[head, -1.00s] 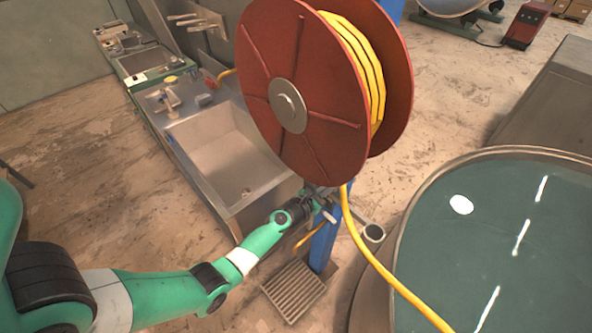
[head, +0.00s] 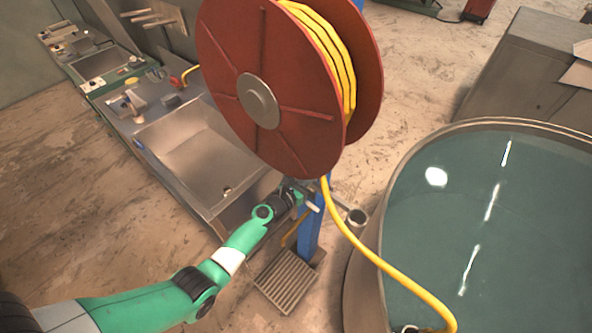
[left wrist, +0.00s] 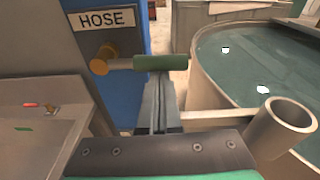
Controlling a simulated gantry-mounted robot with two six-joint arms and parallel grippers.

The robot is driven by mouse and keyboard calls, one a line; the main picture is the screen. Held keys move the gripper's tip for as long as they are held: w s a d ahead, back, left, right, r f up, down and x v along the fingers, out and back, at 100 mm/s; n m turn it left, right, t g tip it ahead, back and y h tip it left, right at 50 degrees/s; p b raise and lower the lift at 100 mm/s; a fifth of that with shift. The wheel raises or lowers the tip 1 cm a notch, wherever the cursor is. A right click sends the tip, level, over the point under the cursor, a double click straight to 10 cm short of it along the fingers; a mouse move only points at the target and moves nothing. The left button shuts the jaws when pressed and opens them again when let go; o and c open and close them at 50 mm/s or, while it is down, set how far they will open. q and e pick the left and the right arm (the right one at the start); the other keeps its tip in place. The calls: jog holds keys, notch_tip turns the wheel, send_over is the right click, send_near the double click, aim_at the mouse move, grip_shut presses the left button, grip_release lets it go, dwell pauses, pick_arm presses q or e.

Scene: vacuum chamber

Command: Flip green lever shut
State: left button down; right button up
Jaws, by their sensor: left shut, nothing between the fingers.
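The green lever (left wrist: 160,62) lies level in the left wrist view, its pale stem running left to a brass valve fitting (left wrist: 103,59). The fitting sits on the blue post (left wrist: 118,62) below a white HOSE label (left wrist: 103,19). My left gripper (left wrist: 160,82) is shut and empty, its fingertips right at the lever; I cannot tell whether they touch. In the head view my left gripper (head: 303,193) is beside the blue post (head: 310,230), under the hose reel, and the lever is too small to make out. My right gripper is not in view.
A red reel (head: 225,85) with yellow hose (head: 385,268) hangs above the post. A steel sink (head: 195,150) is on the left and a round water tank (head: 385,200) on the right. An open pipe end (left wrist: 288,118) stands close right of my gripper. A floor grate (head: 285,280) lies below.

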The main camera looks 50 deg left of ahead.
pick_arm(q)
notch_tip(320, 180, down, 5)
jog(key=b, duration=0.5)
jog(key=r+p+v, duration=0.1)
jog(key=p+v, duration=0.4)
jog(key=v, duration=0.4)
jog(key=shift+r+p, duration=0.15)
jog(key=shift+p, duration=0.15)
jog(key=shift+s, duration=0.15)
